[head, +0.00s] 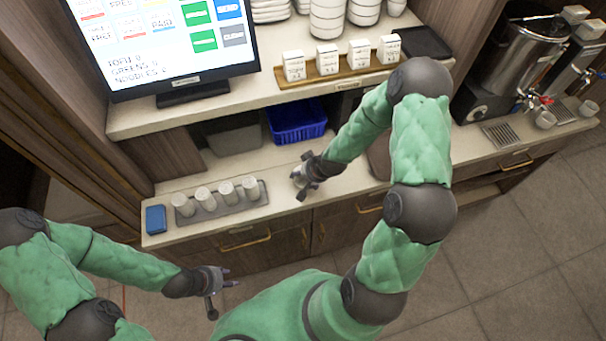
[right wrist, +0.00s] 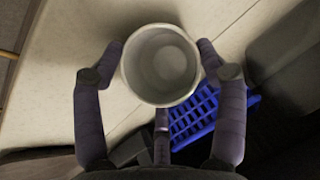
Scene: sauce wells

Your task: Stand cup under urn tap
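A white cup (right wrist: 160,64) is between the fingers of my right gripper (right wrist: 161,52) in the right wrist view, its open rim facing the camera. Both fingers press against its sides. In the head view my right gripper (head: 304,184) is over the front of the lower counter, mostly covering the cup; its height is hard to tell. The steel urn (head: 524,58) stands at the far right, its tap (head: 532,98) with a red handle above a drip tray (head: 502,135). My left gripper (head: 222,298) is open and empty, in front of the counter.
Several cups stand on a grey tray (head: 262,203) beside a blue box (head: 156,219). A blue basket (head: 297,122) is at the back. A second dispenser (head: 578,62) and small cups (head: 545,119) are by the urn. An upper shelf (head: 225,105) overhangs the counter.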

